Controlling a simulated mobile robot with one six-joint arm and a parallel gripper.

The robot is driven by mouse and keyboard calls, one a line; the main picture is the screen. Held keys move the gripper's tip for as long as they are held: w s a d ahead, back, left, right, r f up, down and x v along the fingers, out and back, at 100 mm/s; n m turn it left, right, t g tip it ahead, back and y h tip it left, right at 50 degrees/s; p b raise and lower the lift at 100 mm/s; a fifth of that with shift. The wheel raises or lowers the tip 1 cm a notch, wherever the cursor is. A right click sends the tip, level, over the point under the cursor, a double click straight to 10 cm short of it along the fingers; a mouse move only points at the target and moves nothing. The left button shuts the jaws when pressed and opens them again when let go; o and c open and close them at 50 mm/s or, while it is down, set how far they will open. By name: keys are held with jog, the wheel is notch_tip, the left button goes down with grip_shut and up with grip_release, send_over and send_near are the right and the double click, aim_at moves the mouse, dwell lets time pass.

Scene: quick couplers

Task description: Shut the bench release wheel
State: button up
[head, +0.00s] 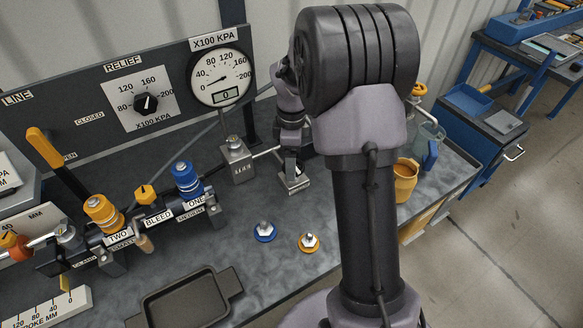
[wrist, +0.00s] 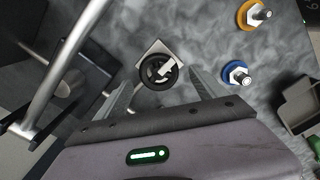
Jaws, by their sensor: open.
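The bench release wheel (wrist: 157,71) is a small black spoked handwheel with a pale bar across it, above a square metal plate in the wrist view. In the head view its metal base (head: 294,184) shows below my wrist, and the wheel itself is mostly hidden. My gripper (wrist: 162,82) is open, with one finger on the left and one on the right of the wheel. I cannot tell whether either finger touches it. The fingers are hard to make out in the head view, behind my arm.
A blue-ringed fitting (head: 264,232) and an orange-ringed fitting (head: 308,242) stand on the bench nearby. A metal block (head: 237,160) with a pipe is left of the wheel. The gauge (head: 221,78) is behind. An orange cup (head: 405,180) is at right; a dark tray (head: 187,300) is in front.

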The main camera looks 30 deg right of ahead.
jog(key=shift+f, duration=0.85)
jog(key=shift+d, duration=0.1)
jog(key=shift+c, duration=0.2)
jog(key=c, duration=1.3)
jog(key=shift+c, duration=0.2)
